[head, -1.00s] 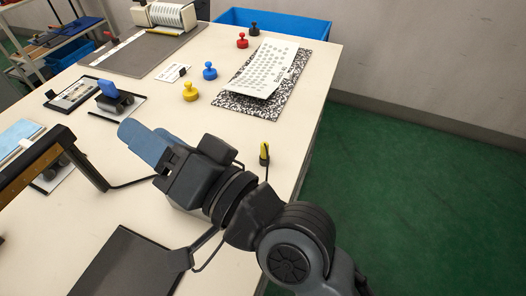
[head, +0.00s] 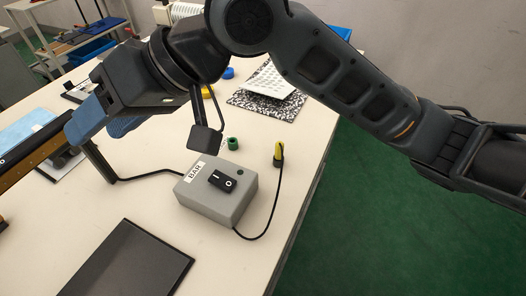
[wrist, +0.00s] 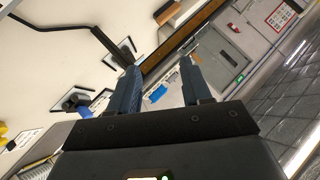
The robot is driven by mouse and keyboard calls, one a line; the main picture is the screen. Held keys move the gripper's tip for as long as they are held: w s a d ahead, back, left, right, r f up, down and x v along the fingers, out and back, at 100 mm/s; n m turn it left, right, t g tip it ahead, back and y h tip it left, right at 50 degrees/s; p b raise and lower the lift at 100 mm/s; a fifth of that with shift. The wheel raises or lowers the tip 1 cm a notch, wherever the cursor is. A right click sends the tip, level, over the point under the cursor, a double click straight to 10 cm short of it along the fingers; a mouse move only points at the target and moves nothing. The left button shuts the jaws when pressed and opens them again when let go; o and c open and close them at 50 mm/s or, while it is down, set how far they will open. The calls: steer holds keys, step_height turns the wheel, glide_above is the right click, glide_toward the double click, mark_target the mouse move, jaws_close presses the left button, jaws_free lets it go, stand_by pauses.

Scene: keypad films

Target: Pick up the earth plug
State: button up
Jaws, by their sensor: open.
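The earth plug appears to be the yellow and black plug (head: 279,153), standing upright near the table's right edge in the head view. A small green ring-shaped piece (head: 232,143) stands behind the box. My gripper (head: 96,122) is open and empty, with blue fingers, above the table's left side and well left of the plug. In the wrist view my gripper (wrist: 160,75) has nothing between its fingers, and the plug does not show.
A dark plate (head: 125,262) lies at the front of the table. A brown bar (head: 35,155) on a black stand is close to my fingers at left.

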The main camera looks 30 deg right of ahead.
steer(key=d+f+g+h, duration=0.2)
steer(key=d+f+h, duration=0.4)
steer(key=d, duration=0.4)
steer(key=m+g+h+b, duration=0.2)
steer(key=m+h, duration=0.1)
steer(key=h, duration=0.2)
glide_above(280, 143)
steer(key=f, duration=0.2)
steer(key=shift+s+d+f, duration=0.15)
steer(key=shift+s+f, duration=0.2)
steer(key=shift+f, duration=0.05)
step_height(280, 143, down, 2)
steer(key=shift+f, duration=0.2)
steer(key=f, duration=0.5)
steer(key=shift+w+a, duration=0.2)
steer(key=shift+w, duration=0.1)
jaws_close()
